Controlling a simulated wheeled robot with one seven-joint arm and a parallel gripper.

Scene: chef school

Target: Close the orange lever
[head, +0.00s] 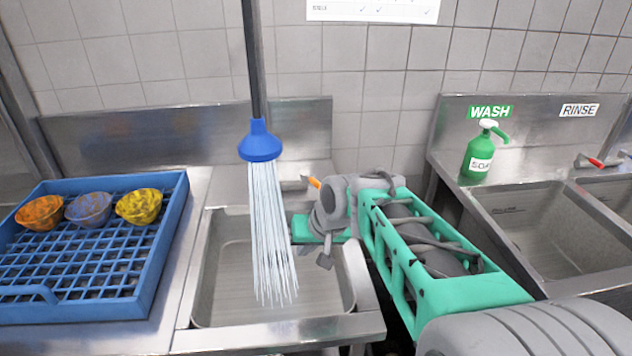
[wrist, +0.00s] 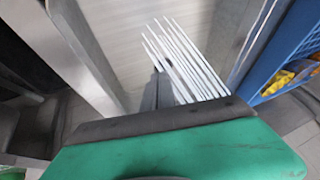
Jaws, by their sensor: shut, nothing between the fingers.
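The orange lever (head: 314,183) sits on the metal faucet (head: 293,185) at the back of the left sink, partly hidden behind my wrist. A blue spray head (head: 260,143) hangs above the sink, and white streams of water (head: 268,235) fall from it into the basin. My gripper (head: 325,262) is shut and empty, pointing down over the right part of the basin, in front of and below the lever. In the wrist view my gripper (wrist: 160,88) shows as dark fingers beside the white streams; the lever is not visible there.
The left sink (head: 225,285) has a raised metal rim. On the right are a green soap bottle (head: 479,155), a wash basin (head: 540,235) and another faucet with a red lever (head: 596,163).

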